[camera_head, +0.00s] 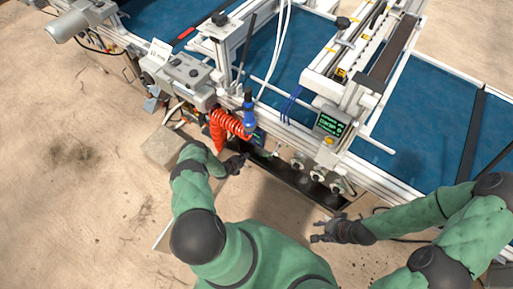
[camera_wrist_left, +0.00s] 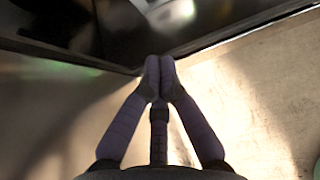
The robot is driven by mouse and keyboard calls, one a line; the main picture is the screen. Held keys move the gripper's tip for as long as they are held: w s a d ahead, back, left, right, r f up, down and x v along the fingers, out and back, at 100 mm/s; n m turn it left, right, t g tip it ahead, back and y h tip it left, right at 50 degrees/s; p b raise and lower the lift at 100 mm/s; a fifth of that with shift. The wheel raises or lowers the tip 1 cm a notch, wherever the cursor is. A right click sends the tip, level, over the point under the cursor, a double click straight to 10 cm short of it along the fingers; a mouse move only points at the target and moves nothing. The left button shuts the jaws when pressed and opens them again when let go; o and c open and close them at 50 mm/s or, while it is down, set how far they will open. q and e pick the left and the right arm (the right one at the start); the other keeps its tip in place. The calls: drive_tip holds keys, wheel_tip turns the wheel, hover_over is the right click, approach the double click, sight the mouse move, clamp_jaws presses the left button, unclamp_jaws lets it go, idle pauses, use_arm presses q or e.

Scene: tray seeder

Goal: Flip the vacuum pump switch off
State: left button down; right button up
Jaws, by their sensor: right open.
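I cannot pick out the vacuum pump switch for certain in either view. The seeder's lower front (camera_head: 300,186) is a dark recessed bay with several round metal fittings along its upper edge. My left gripper (camera_head: 238,163) is at the left end of this bay, below the red coiled hose. In the left wrist view its fingers (camera_wrist_left: 159,72) meet at the tips with nothing visible between them, close to a dark, shiny surface. My right gripper (camera_head: 322,229) is open and empty, in front of the bay above the floor.
A red coiled hose (camera_head: 228,124) with a blue nozzle (camera_head: 249,115) hangs just above my left gripper. A small panel with a green display (camera_head: 330,124) sits on the frame's front. A grey box (camera_head: 186,73) is at upper left. The floor at left is mostly clear.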

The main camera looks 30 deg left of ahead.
use_arm(q)
drive_tip(key=b+x, duration=0.7)
drive_tip(key=x, duration=0.3)
drive_tip(key=shift+f, duration=0.25)
drive_tip(key=shift+w+d+r+b, duration=0.15)
drive_tip(key=shift+w+b, duration=0.15)
drive_tip(key=shift+w, duration=0.3)
drive_tip(key=shift+w+r+b, duration=0.1)
drive_tip(key=shift+w+b, duration=0.2)
drive_tip(key=shift+w, duration=0.3)
drive_tip(key=shift+w+r+b, duration=0.2)
drive_tip(key=shift+w+b, duration=0.1)
drive_tip(key=shift+w, duration=0.45)
